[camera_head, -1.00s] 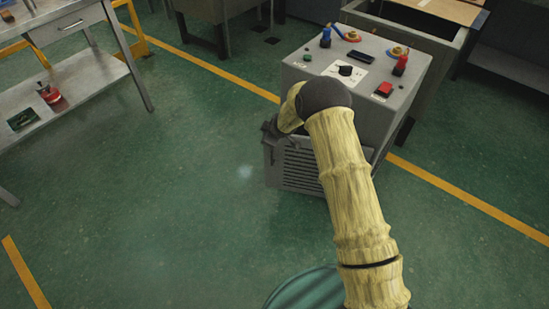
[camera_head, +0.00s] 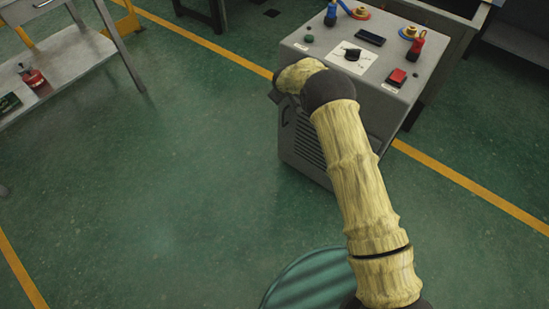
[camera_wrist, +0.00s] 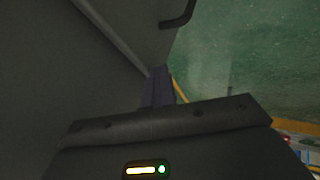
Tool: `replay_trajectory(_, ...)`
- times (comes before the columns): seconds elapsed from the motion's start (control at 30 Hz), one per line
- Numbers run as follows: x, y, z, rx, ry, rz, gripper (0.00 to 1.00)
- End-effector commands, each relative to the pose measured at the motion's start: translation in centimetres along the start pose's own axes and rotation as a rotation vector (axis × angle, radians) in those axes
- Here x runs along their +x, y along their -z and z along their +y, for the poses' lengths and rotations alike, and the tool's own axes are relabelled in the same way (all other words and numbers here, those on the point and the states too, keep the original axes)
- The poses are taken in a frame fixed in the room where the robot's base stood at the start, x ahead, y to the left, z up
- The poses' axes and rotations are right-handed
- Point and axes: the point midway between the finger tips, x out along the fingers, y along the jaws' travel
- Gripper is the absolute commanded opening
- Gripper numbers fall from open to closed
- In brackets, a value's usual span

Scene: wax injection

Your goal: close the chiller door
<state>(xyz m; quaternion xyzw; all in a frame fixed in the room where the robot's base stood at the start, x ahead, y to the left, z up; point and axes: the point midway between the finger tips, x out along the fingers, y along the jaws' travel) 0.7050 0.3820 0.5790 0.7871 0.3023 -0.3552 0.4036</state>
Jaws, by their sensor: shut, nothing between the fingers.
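The chiller (camera_head: 385,68) is a grey box with controls on top. Its louvred door (camera_head: 308,142) faces the front left and looks nearly flush with the body; the arm covers its upper part, so a small gap cannot be ruled out. The handle also shows at the top of the wrist view (camera_wrist: 178,14). My gripper (camera_wrist: 158,84) is shut and empty, close to a grey panel surface below the handle; contact cannot be told.
The top carries a red switch (camera_head: 397,77) and blue and red hose fittings. A metal workbench (camera_head: 72,75) stands at the upper left. Green floor (camera_head: 170,190) with yellow lines is clear left of the chiller.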

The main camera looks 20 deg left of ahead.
Motion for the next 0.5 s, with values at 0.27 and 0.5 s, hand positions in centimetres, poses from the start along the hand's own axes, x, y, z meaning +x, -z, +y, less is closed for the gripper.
replay_trajectory(0.27, -0.06, 0.47, 0.84, 0.003, -0.016, 0.012, 0.00)
replay_trajectory(0.5, -0.09, 0.39, 1.14, 0.004, -0.020, 0.013, 0.00)
